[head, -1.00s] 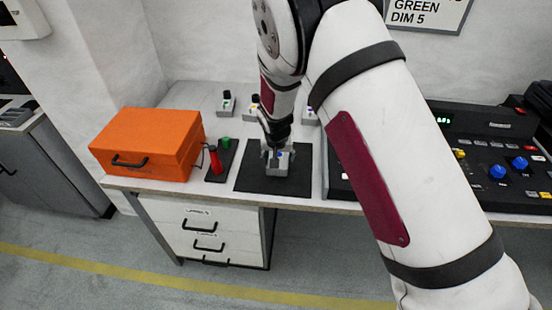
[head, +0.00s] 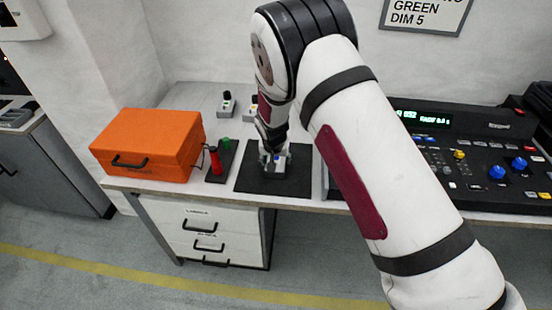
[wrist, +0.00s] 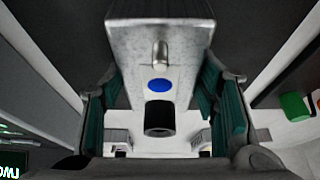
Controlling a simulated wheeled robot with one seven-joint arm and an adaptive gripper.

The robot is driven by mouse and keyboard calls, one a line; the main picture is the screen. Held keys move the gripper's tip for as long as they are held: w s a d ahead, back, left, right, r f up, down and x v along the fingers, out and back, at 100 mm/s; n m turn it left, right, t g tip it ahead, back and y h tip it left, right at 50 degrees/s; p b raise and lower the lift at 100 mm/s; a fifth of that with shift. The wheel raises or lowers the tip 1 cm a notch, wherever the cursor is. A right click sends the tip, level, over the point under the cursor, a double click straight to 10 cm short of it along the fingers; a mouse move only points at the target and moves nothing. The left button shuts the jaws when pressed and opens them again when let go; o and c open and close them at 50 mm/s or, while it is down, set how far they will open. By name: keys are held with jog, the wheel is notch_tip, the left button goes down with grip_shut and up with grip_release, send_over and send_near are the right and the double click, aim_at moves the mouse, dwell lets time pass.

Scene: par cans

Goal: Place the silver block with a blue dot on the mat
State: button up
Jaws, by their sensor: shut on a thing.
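The silver block with a blue dot (wrist: 158,60) is between the teal pads of my gripper (wrist: 160,84) in the wrist view. The blue dot faces the wrist camera, between a metal peg and a black knob. In the head view my gripper (head: 274,155) points down and is shut on the block (head: 279,168), over the black mat (head: 250,182). The block looks upright, at or just above the mat. I cannot tell whether its underside touches, as the contact is hidden.
An orange case (head: 150,145) and a small dark tray (head: 219,175) with a red and a green item stand left of the mat. Similar silver blocks (head: 227,108) stand behind it. A control console (head: 470,160) is on the right. The table's front edge is close to the mat.

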jog(key=o, duration=1.7)
jog(key=v, duration=1.2)
jog(key=s+d+r, duration=0.6)
jog(key=d+r, duration=0.2)
jog(key=r, duration=0.3)
jog(key=s+d+r, duration=0.7)
jog(key=d+r, duration=0.2)
jog(key=r, duration=0.2)
jog(key=s+d+r, duration=0.2)
jog(key=s+d, duration=0.2)
jog(key=s, duration=0.6)
jog(key=s+d+r, duration=0.2)
jog(key=s+d, duration=0.2)
jog(key=s, duration=0.7)
